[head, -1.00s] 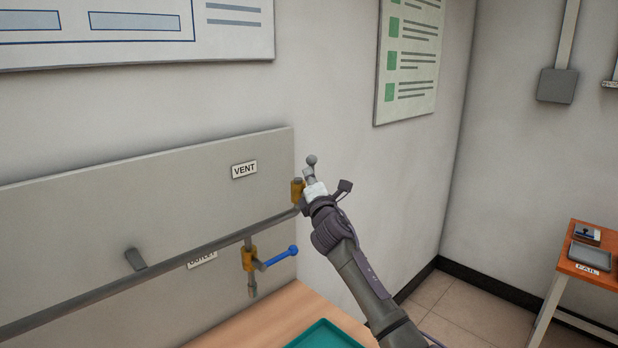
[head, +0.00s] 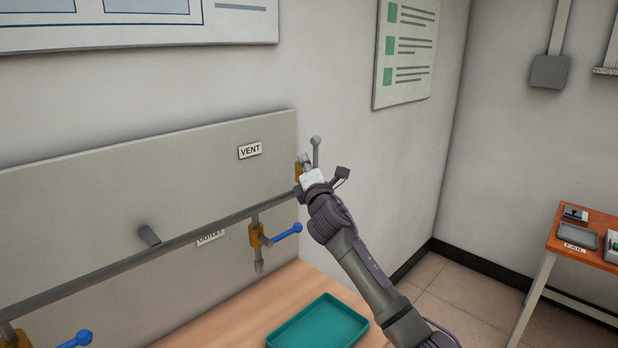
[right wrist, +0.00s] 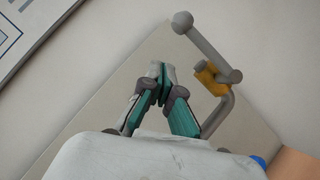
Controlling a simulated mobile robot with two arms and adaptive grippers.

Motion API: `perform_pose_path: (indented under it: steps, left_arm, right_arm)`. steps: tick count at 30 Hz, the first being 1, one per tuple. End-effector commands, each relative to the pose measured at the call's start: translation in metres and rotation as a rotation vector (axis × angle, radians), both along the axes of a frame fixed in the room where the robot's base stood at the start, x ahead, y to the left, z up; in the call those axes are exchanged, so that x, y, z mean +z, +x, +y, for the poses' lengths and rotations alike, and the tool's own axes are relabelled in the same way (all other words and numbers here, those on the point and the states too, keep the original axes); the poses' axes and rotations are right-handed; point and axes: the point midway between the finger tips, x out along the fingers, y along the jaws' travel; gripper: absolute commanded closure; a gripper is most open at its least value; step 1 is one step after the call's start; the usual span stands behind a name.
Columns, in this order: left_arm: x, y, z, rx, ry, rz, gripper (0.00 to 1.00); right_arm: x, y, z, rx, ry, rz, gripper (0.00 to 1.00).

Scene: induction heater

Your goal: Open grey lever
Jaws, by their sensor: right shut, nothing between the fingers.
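The grey lever (head: 316,153) stands roughly upright with a ball on its top end, on the valve at the right end of the pipe near the VENT label. In the right wrist view the lever (right wrist: 208,46) runs from its ball at top to a pivot beside the orange valve body (right wrist: 209,78). My right gripper (head: 304,160) is shut and empty, just left of the lever in the head view. In the right wrist view its fingertips (right wrist: 160,72) meet left of the valve, apart from the lever in the picture. My left gripper is out of view.
A valve with a blue lever (head: 286,233) hangs lower on the pipe (head: 180,243); another blue lever (head: 76,339) is at bottom left. A teal tray (head: 318,335) lies on the wooden bench. An orange table (head: 590,223) stands at right, with open floor between.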

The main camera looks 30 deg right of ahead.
Motion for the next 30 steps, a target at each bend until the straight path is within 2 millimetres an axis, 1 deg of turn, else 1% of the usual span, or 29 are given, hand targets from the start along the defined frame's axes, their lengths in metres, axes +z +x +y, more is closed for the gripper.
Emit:
perform_pose_path:
  steps: [3, 9, 12, 15, 20, 30]
  left_arm:
    - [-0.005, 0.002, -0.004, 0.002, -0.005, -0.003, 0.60]
    - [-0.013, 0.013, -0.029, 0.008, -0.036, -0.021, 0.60]
    - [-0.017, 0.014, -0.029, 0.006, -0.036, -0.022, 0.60]
    - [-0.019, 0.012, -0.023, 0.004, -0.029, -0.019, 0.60]
    - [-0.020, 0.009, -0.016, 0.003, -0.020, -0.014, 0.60]
    - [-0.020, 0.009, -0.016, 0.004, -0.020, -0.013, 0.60]
  right_arm:
    - [-0.003, -0.015, 0.003, -0.001, -0.003, 0.001, 1.00]
    - [-0.003, -0.047, 0.012, 0.001, -0.003, -0.001, 1.00]
    - [-0.003, -0.060, 0.016, 0.002, -0.002, -0.001, 1.00]
    - [-0.003, -0.069, 0.018, 0.000, -0.002, 0.001, 1.00]
    - [-0.001, -0.076, 0.020, 0.000, -0.001, 0.002, 1.00]
    - [-0.001, -0.076, 0.020, 0.000, -0.001, 0.002, 1.00]
